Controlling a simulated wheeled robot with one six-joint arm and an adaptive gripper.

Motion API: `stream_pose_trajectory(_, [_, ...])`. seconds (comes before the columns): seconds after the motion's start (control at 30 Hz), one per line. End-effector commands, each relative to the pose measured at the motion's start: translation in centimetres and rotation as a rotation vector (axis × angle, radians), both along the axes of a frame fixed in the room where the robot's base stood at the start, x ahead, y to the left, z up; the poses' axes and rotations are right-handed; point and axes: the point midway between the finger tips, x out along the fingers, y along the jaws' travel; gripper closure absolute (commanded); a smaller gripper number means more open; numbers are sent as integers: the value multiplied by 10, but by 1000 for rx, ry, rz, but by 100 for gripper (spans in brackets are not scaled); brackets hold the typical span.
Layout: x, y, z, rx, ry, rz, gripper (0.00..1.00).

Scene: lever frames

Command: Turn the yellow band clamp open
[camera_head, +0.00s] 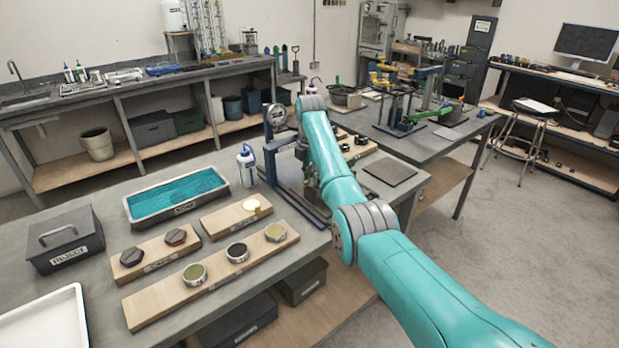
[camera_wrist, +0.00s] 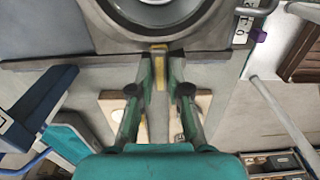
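In the wrist view a yellow piece (camera_wrist: 159,47), which looks like part of the band clamp, lies at the lower edge of a large grey ring with a pale centre (camera_wrist: 160,8). My gripper (camera_wrist: 161,62) points at it. Its two fingers stand a narrow gap apart, one on each side of the yellow piece. I cannot tell whether they press on it.
A blue stand with a round gauge (camera_head: 277,116) is left of my arm. A white bottle (camera_head: 246,165), a tray of teal liquid (camera_head: 136,211), a grey reject box (camera_head: 66,240) and wooden boards (camera_head: 150,306) share the bench. A dark flat pad (camera_head: 391,171) lies to the right.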

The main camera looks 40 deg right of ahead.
Motion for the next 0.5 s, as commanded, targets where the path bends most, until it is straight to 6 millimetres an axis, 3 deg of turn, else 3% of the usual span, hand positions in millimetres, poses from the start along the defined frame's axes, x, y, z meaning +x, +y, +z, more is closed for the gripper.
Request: stream_pose_trajectory(0.5, [0, 0, 0, 0, 0, -72, 100])
